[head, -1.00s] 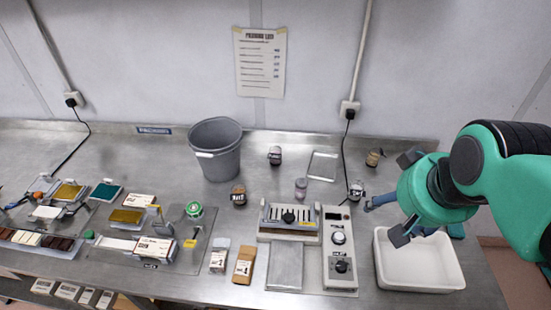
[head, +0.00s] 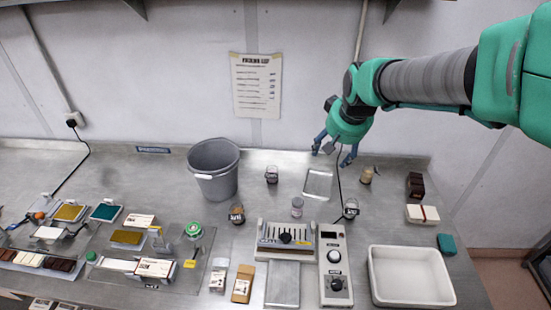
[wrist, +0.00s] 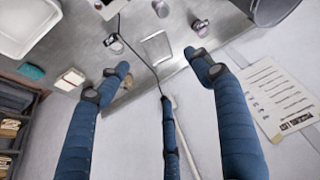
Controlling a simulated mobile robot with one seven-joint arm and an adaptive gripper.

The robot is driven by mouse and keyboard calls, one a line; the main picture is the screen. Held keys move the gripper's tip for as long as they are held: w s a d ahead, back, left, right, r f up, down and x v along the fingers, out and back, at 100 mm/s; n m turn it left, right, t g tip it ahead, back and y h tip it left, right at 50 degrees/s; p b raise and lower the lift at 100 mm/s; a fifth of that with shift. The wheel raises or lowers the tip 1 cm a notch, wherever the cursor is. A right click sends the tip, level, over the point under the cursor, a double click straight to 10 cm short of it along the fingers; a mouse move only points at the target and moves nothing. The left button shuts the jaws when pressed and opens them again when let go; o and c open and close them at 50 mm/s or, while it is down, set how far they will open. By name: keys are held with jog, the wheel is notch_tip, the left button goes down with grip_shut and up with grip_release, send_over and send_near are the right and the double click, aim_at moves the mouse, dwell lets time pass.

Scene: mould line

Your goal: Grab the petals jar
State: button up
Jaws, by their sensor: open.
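Several small jars stand on the steel bench, and their labels are too small to read with certainty. A pinkish jar (head: 297,207) behind the grey machine may be the petals jar; it seems to show at the top of the wrist view (wrist: 160,8). Dark jars stand near the bucket (head: 271,175), in front of it (head: 237,214) and by the machine (head: 351,209). A tan jar (head: 366,176) stands at the back right. My gripper (head: 333,151) is open and empty, raised above the back of the bench. Its blue fingers (wrist: 158,62) spread apart in the wrist view.
A grey bucket (head: 214,188) stands at the back. A shallow metal tray (head: 318,184) lies between jars. A white bin (head: 409,276) is at the right front. A black cord (head: 339,175) runs down past my gripper. Moulds and boxes fill the left.

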jog(key=w+a+f+p, duration=0.2)
jog(key=w+a+f, duration=0.25)
jog(key=w, duration=0.45)
jog(key=n+p, duration=0.2)
jog(key=p, duration=0.2)
send_near(273, 167)
jog(key=s+r, duration=0.3)
jog(key=shift+d+g+y, duration=0.3)
jog(key=shift+d+g, duration=0.1)
jog(key=shift+d, duration=0.1)
jog(key=shift+p+x, duration=0.4)
jog(key=shift+x, duration=3.8)
jog(key=shift+f, duration=0.2)
jog(key=shift+p+x, duration=0.4)
jog(key=shift+x, duration=2.05)
jog(key=shift+s, duration=0.1)
